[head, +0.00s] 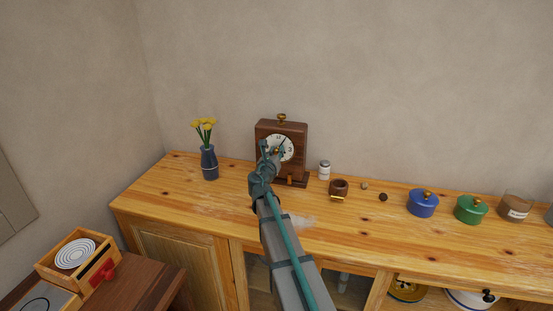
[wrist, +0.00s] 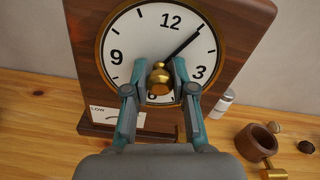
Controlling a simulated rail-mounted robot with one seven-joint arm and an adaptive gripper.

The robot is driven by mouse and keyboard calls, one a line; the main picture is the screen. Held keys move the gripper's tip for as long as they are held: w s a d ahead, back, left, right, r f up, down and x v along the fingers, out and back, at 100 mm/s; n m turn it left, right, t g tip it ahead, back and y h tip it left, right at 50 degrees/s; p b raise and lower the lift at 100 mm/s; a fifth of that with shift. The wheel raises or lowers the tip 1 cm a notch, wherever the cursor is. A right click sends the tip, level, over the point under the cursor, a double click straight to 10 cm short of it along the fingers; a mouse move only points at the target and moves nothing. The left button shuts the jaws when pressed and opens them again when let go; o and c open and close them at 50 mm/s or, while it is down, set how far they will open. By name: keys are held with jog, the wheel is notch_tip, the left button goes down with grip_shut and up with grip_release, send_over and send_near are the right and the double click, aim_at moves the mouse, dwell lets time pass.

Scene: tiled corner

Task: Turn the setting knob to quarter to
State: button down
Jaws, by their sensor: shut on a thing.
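A wooden clock (head: 297,132) with a white dial and brass rim stands on the sideboard; it fills the top of the wrist view (wrist: 87,45). Its dark hand (wrist: 182,46) points up and right, between 12 and 3. The brass setting knob (wrist: 159,77) sits at the middle of the dial, between my fingertips. My gripper (head: 272,153) is at the dial, and in the wrist view its two teal fingers (wrist: 160,70) are shut on the knob. The lower part of the dial is partly hidden by the fingers. A label reading "LOW" (wrist: 98,109) is at the lower left of the clock front.
A blue vase (head: 209,163) with yellow flowers stands left of the clock. To the right are a white-and-grey jar (head: 324,170), a wooden cup with a brass handle (head: 339,187), a blue pot (head: 422,204) and a green pot (head: 470,210). The sideboard front is mostly clear.

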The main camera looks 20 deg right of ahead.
jog(key=m+b, duration=0.1)
jog(key=m, duration=0.1)
jog(key=m+b, duration=0.1)
jog(key=b, duration=0.1)
jog(key=m+b, duration=0.2)
jog(key=shift+f+m, duration=0.25)
jog(key=shift+m, duration=0.05)
jog(key=m+b, duration=0.6)
jog(key=shift+b, duration=0.3)
jog(key=m+b, duration=0.5)
jog(key=shift+m+b, duration=0.4)
jog(key=m+b, duration=0.6)
jog(key=shift+b, duration=0.3)
jog(key=m+b, duration=0.5)
jog(key=shift+m, duration=0.3)
jog(key=m+b, duration=1)
jog(key=m, duration=0.2)
jog(key=shift+m+b, duration=0.35)
jog(key=shift+m, duration=0.05)
jog(key=m+b, duration=0.1)
jog(key=m, duration=0.1)
jog(key=m+b, duration=0.2)
jog(key=m, duration=0.1)
jog(key=shift+r+m, duration=0.2)
jog(key=shift+m, duration=0.1)
